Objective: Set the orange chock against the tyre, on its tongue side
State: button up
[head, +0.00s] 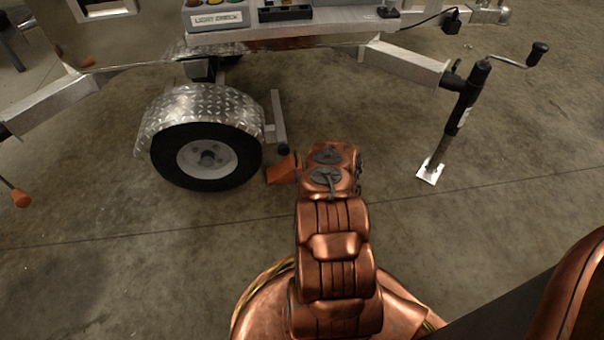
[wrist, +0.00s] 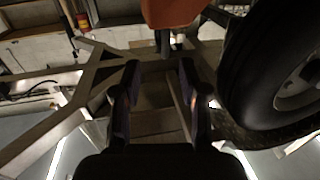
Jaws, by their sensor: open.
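The orange chock (head: 281,171) is low at the right side of the tyre (head: 252,160), the side where the trailer's jack and tongue are. Its low end is very close to the tyre; I cannot tell if they touch. My arm hides part of it. In the wrist view, which looks upside down, the chock (wrist: 172,12) is cut off by the top edge and the tyre (wrist: 250,70) fills the right. My gripper (wrist: 158,66) is open, its two dark fingers apart with nothing held between them. The chock lies beyond the fingertips. My arm hides the gripper in the head view.
A diamond-plate fender (head: 200,103) covers the tyre's top. A grey post (head: 279,118) hangs beside the fender, near the chock. The jack (head: 464,115) stands on a white foot farther right. A toolbox-like panel (head: 218,18) sits above.

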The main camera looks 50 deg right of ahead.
aim_at(295, 150)
jog(key=shift+d, duration=0.15)
jog(key=b+x, duration=0.4)
jog(key=x, duration=0.6)
jog(key=shift+w+d+b, duration=0.15)
jog(key=shift+w+b, duration=0.15)
jog(key=shift+b, duration=0.05)
jog(key=shift+w+d+r, duration=0.1)
jog(key=shift+w+d, duration=0.15)
jog(key=shift+w, duration=0.3)
grip_shut()
